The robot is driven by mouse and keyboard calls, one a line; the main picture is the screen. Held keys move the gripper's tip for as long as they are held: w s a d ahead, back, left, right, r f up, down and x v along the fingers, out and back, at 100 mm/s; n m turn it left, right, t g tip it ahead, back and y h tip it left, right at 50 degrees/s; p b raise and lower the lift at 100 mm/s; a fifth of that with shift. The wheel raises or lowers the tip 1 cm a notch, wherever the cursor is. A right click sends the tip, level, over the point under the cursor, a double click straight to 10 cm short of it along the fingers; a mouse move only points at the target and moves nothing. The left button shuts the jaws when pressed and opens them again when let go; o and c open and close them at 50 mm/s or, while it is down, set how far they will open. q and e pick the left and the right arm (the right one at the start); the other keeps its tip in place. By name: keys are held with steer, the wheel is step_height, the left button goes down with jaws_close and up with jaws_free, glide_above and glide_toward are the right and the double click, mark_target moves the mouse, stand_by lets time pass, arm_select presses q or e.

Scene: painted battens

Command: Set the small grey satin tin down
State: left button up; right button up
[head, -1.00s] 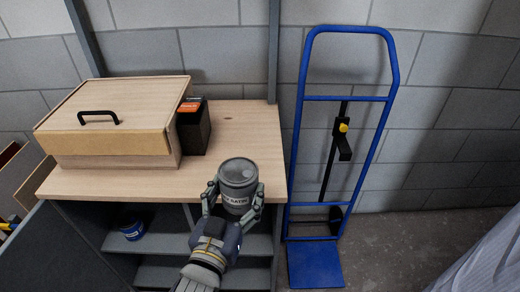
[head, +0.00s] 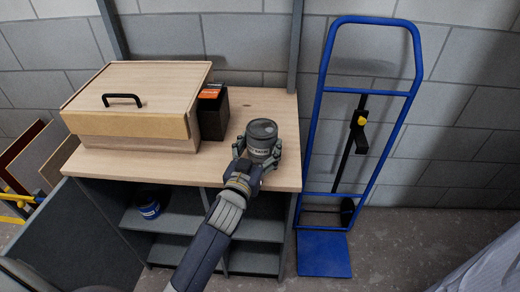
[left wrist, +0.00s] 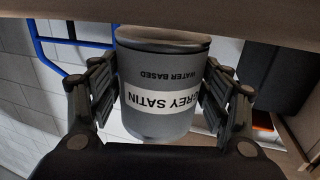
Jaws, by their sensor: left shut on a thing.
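The small grey satin tin (head: 262,137) is a dark grey can with a pale label band. It stands upright over the front right part of the wooden bench top (head: 268,110). My left gripper (head: 258,158) is shut on the tin, with a finger on each side of it. In the left wrist view, which is upside down, the tin (left wrist: 160,80) shows its "GREY SATIN" label between the fingers. Its base is close to a brown surface at the picture's top; I cannot tell whether they touch. My right gripper is not in view.
A wooden box with a black handle (head: 135,125) and a dark box with an orange label (head: 213,112) stand left of the tin. A blue tin (head: 149,207) sits on a shelf below. A blue hand truck (head: 325,240) stands right of the bench. Bench top behind the tin is clear.

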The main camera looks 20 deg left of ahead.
arm_select(q)
steer(key=shift+f, duration=0.6)
steer(key=shift+f, duration=0.15)
steer(key=o, duration=1.5)
steer(key=shift+f, duration=0.1)
